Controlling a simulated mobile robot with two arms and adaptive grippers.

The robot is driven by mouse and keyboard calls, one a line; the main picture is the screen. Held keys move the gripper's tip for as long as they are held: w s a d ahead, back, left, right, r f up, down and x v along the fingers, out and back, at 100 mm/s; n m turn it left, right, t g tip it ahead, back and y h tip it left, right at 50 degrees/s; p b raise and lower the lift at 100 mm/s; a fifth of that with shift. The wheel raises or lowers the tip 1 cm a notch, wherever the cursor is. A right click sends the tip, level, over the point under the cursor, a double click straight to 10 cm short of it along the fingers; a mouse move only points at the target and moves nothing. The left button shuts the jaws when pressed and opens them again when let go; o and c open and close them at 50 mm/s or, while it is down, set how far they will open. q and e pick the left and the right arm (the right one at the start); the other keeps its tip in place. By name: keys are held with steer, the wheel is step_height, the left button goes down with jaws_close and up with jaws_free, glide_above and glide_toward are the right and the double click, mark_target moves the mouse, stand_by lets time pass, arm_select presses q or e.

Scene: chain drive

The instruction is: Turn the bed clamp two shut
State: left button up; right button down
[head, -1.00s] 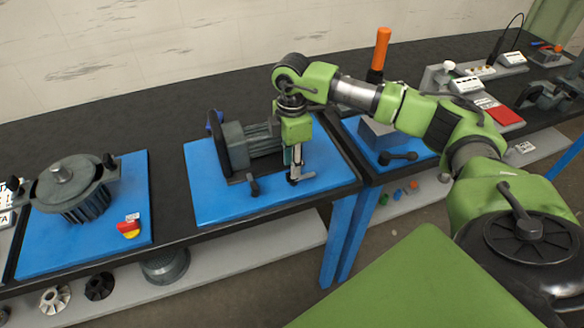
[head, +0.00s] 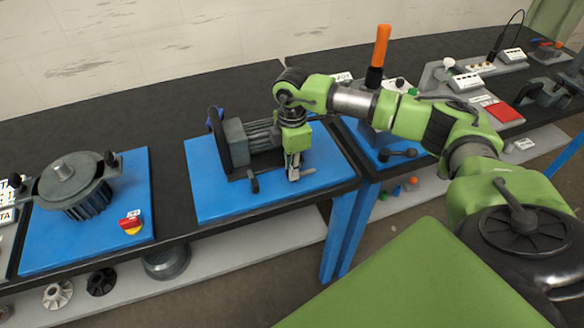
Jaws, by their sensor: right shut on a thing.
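A grey motor (head: 254,141) with a dark pulley guard sits on the middle blue bed plate (head: 218,205). Two small dark clamp handles are at its front edge. The left clamp handle (head: 253,182) stands free. My right gripper (head: 293,174) points down at the right clamp handle (head: 308,171) and is shut on it. The handle's end sticks out to the right of the fingers, and the rest is hidden by them. I see no label telling which clamp is number two. My left gripper is not in view.
A round grey machine (head: 75,185) with a red and yellow switch (head: 131,223) stands on the left blue plate. Another black lever (head: 398,154) and an orange-handled post (head: 380,50) are on the right bench.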

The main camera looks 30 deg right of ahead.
steer(key=n+b, duration=0.2)
steer(key=n, duration=0.2)
steer(key=shift+n+b, duration=0.35)
steer(key=shift+n, duration=0.05)
steer(key=n+b, duration=0.1)
steer(key=n, duration=0.1)
steer(key=n+b, duration=0.1)
steer(key=n, duration=0.2)
steer(key=shift+s+n+b, duration=0.2)
steer(key=shift+n+b, duration=0.1)
steer(key=n+b, duration=0.1)
steer(key=n, duration=0.2)
steer(key=shift+d+n+b, duration=0.1)
steer(key=shift+n+b, duration=0.2)
steer(key=shift+b, duration=0.05)
steer(key=shift+d+n+b, duration=0.1)
steer(key=shift+n+b, duration=0.6)
steer(key=shift+n, duration=1.2)
steer(key=shift+r, duration=0.1)
steer(key=c, duration=2.1)
jaws_free()
steer(key=shift+s, duration=0.1)
